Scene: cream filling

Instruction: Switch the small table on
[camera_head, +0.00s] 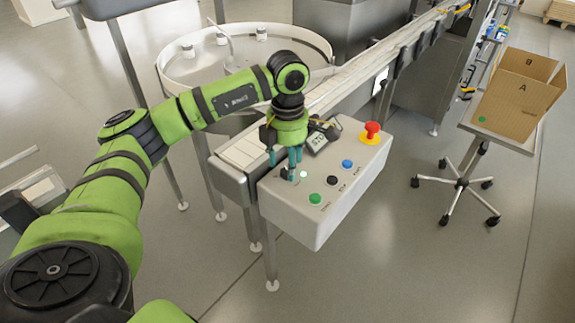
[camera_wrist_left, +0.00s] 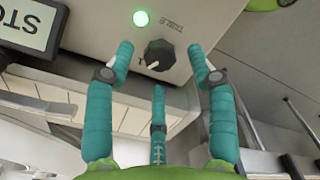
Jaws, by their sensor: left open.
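The grey control box (camera_head: 345,185) stands in front of the conveyor. In the left wrist view, the black rotary knob (camera_wrist_left: 160,55) sits beside the label TABLE, its white mark pointing to the lower left. A lit green lamp (camera_wrist_left: 141,18) is beside it and also glows in the head view (camera_head: 303,174). My left gripper (camera_head: 285,162) is open over this end of the box, with teal fingers on either side of the knob. I cannot tell whether they touch it. The round table (camera_head: 170,75) stands behind my left arm. My right gripper is not in view.
A red emergency button (camera_head: 371,130), blue (camera_head: 347,164), black (camera_head: 332,180) and green (camera_head: 314,198) buttons are on the box. A small display (camera_head: 317,141) stands beside my gripper. The conveyor (camera_head: 370,62) runs back right. A cardboard box (camera_head: 513,105) is on a wheeled stand.

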